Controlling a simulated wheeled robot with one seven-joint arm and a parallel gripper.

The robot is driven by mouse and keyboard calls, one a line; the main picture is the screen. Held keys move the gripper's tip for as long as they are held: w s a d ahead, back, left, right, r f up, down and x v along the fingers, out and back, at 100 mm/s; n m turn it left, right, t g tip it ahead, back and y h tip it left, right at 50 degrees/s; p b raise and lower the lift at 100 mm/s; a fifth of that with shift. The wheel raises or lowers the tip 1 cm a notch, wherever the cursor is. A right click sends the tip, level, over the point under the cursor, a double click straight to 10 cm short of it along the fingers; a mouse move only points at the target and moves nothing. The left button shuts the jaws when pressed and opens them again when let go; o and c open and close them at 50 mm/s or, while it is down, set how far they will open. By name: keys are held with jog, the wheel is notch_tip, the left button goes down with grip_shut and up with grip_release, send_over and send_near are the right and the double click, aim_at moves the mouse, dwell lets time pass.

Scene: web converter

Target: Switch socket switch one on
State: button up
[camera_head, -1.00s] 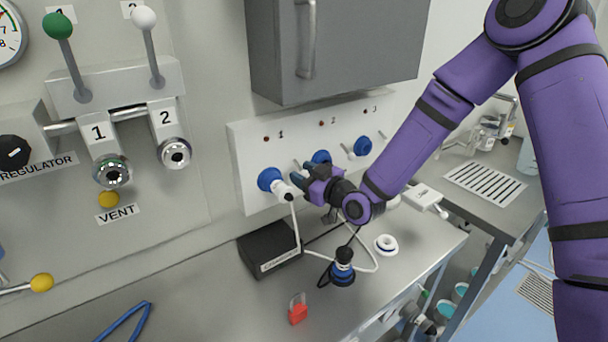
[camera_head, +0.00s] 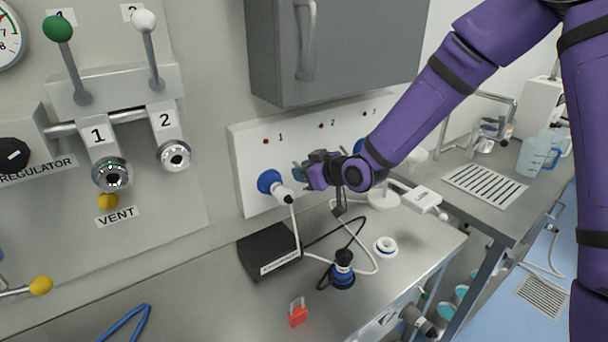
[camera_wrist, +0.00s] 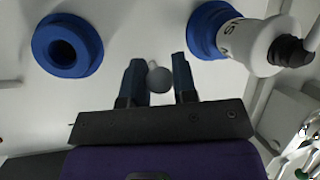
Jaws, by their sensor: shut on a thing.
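A white panel (camera_head: 248,150) on the wall carries sockets marked 1, 2 and 3. Socket one (camera_head: 268,180) is a blue ring with a white plug (camera_head: 283,193) in it. My gripper (camera_head: 301,172) is at the panel, just right of socket one. In the wrist view, the fingers of my gripper (camera_wrist: 154,72) stand on both sides of a small grey round-ended switch lever (camera_wrist: 158,78), shut on it. The plugged socket (camera_wrist: 208,28) is on the right there, and an empty blue socket (camera_wrist: 68,45) on the left. My gripper hides socket two in the head view.
A grey cabinet (camera_head: 340,50) hangs above the panel. On the bench below are a black charger box (camera_head: 268,250), a black-and-blue plug (camera_head: 342,270), a white ring (camera_head: 385,246), a red padlock (camera_head: 298,312) and loose cables. Regulator and vent valves (camera_head: 112,172) are at left.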

jog(key=g+h, duration=0.1)
jog(key=r+g+h, duration=0.2)
jog(key=g, duration=0.1)
jog(key=shift+w+a+r+m, duration=0.1)
jog(key=shift+w+m, duration=0.15)
jog(key=shift+m, duration=0.15)
jog(key=shift+r, duration=0.1)
dwell(0.4)
jog(key=o, duration=0.9)
jog(key=shift+v, duration=5.35)
jog(key=shift+w+a+r, duration=0.1)
